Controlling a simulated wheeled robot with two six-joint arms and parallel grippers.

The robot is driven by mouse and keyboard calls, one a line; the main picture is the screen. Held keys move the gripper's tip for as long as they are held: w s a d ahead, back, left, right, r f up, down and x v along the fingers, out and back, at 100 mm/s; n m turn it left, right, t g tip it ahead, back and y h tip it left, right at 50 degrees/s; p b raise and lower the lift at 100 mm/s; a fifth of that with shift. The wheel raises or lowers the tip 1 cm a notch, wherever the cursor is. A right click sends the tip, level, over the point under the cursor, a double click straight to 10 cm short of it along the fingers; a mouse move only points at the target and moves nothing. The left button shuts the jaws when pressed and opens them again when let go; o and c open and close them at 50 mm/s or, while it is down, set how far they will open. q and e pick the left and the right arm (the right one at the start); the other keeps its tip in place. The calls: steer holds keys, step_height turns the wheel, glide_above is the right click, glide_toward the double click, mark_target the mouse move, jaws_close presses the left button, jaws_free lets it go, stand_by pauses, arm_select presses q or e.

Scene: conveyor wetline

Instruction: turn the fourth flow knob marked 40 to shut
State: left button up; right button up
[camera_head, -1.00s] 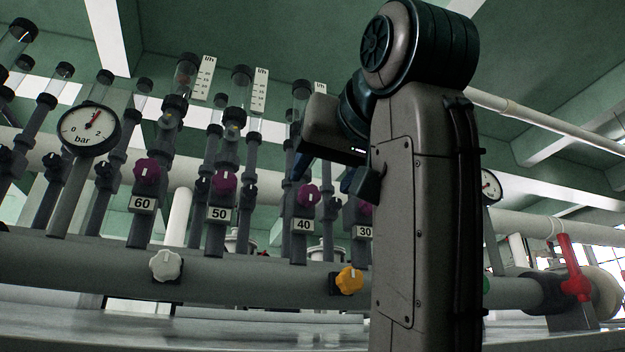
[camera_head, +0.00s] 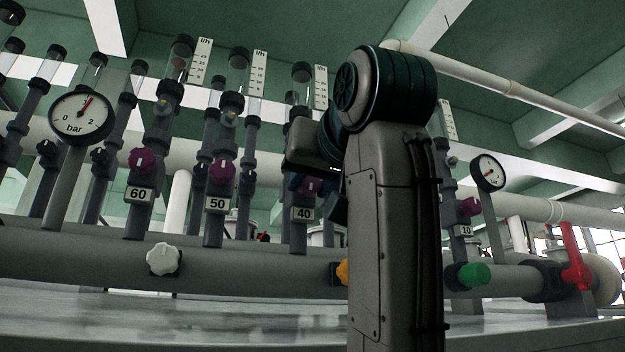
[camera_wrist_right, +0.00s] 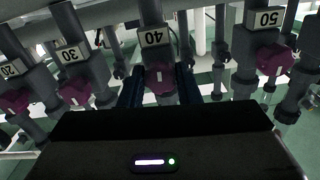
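The purple knob (camera_head: 309,186) above the label 40 (camera_head: 302,214) sits on a grey vertical flow tube and is partly covered by my right gripper (camera_head: 314,188) in the head view. In the right wrist view, where the labels appear upside down, this knob (camera_wrist_right: 160,79) lies between the two dark blue fingers of my right gripper (camera_wrist_right: 160,84). The fingers are apart, one on each side of the knob; I cannot tell whether they touch it. The white mark on the knob runs roughly along its tube. My left gripper is not in view.
Knobs marked 50 (camera_head: 222,169) and 60 (camera_head: 142,161) stand to the left, and 30 (camera_wrist_right: 75,91) is the other neighbour. A white knob (camera_head: 163,259), orange knob (camera_head: 342,272), green knob (camera_head: 474,275) and red lever (camera_head: 574,260) are on the lower pipe.

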steer(key=shift+c, duration=1.1)
steer(key=shift+m, duration=0.3)
